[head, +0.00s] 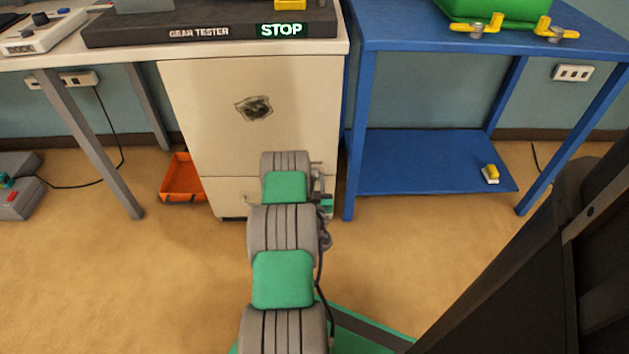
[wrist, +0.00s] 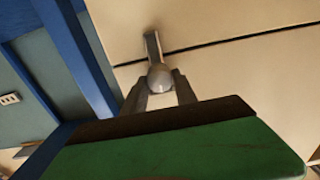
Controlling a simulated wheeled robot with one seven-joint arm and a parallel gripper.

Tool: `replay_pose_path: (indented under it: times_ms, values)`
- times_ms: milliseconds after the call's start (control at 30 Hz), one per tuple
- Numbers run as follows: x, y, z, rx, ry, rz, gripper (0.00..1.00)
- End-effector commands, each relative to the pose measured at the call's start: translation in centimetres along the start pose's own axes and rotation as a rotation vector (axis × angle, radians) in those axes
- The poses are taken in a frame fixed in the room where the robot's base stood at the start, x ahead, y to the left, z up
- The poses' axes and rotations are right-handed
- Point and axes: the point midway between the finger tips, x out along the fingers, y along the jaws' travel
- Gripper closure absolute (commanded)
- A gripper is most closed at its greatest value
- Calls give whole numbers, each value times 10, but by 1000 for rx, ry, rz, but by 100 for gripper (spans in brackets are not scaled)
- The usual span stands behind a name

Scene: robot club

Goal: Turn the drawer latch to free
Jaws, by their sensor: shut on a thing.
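The drawer latch (wrist: 152,46) is a small grey metal lever with a round knob on the cream cabinet front. In the wrist view it lies across the dark seam between two panels, with the knob end toward my gripper. My gripper (wrist: 159,84) has its two grey fingers on either side of the knob and is shut on it. In the head view the cream drawer cabinet (head: 250,105) stands under the table, and my arm hides the latch and the fingertips.
A blue table (head: 362,120) with a low shelf stands close to the right of the cabinet. An orange bin (head: 182,180) lies on the floor at its left. A gear tester (head: 205,32) showing STOP sits on top. The floor before the cabinet is otherwise open.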

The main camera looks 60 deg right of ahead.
Motion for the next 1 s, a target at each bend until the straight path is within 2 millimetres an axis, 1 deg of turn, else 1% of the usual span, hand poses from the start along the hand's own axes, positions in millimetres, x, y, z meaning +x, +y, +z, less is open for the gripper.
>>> replay_pose_path:
  times_ms: [100, 367, 567, 767, 1000]
  values:
    - [0, 0, 0, 0, 0, 0, 100]
    - [0, 0, 0, 13, 0, 0, 100]
    - [0, 0, -1, 77, 0, 0, 100]
    - [0, 1, -1, 207, -2, 0, 100]
    - [0, 2, 0, 425, -1, 1, 100]
